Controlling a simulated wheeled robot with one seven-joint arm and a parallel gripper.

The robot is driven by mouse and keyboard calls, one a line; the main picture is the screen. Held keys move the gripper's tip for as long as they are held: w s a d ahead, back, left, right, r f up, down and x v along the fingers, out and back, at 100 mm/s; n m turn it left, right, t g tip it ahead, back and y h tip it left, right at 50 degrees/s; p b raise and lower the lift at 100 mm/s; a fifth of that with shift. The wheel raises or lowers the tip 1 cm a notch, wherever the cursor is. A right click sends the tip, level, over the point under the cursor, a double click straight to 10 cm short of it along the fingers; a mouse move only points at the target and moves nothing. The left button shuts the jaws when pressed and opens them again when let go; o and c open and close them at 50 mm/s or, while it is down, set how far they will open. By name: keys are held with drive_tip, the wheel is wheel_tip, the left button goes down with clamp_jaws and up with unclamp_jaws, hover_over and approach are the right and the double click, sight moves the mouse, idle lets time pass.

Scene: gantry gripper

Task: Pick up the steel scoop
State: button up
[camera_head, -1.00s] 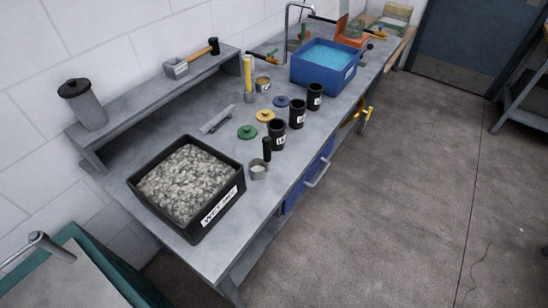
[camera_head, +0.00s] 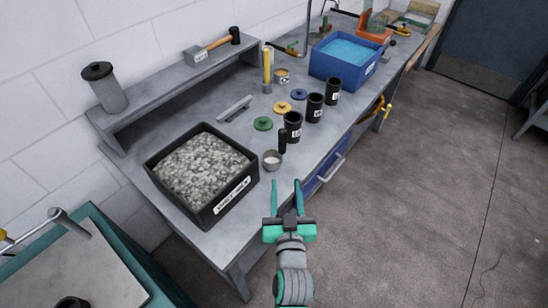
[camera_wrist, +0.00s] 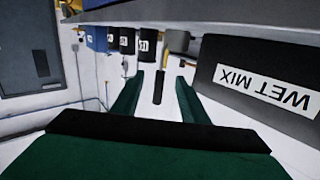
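The steel scoop (camera_head: 271,161) stands near the front edge of the bench, just right of the black bin. Its small grey cup rests on the bench top and its black handle points up. In the wrist view, which looks upside down, the steel cup (camera_wrist: 178,40) is near the top and the black handle (camera_wrist: 158,88) shows between my fingers. My gripper (camera_head: 287,188) is open and empty, in front of the bench on the near side of the scoop. Its two green fingers (camera_wrist: 157,78) are apart, with no visible contact with the handle.
A black bin of gravel (camera_head: 249,180), labelled WET MIX in the wrist view, stands left of the scoop. Several black labelled canisters (camera_head: 292,128) stand behind it. Coloured lids and a grey bar (camera_head: 235,108) lie further back. A blue water tub (camera_head: 330,72) is beyond. The floor at right is clear.

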sight(282, 141)
drive_tip(key=shift+n+y, duration=0.6)
drive_tip(key=w+r, duration=0.6)
drive_tip(key=r, duration=0.1)
drive_tip(key=shift+a, duration=0.35)
drive_tip(key=w, duration=0.5)
drive_tip(key=shift+a+r, duration=0.15)
drive_tip(key=shift+a, duration=0.25)
drive_tip(key=shift+w+a+f, duration=0.15)
drive_tip(key=shift+w, duration=1.3)
drive_tip(key=shift+w+a+f, duration=0.15)
drive_tip(key=shift+w, duration=1.25)
drive_tip(key=shift+c, duration=0.2)
clamp_jaws()
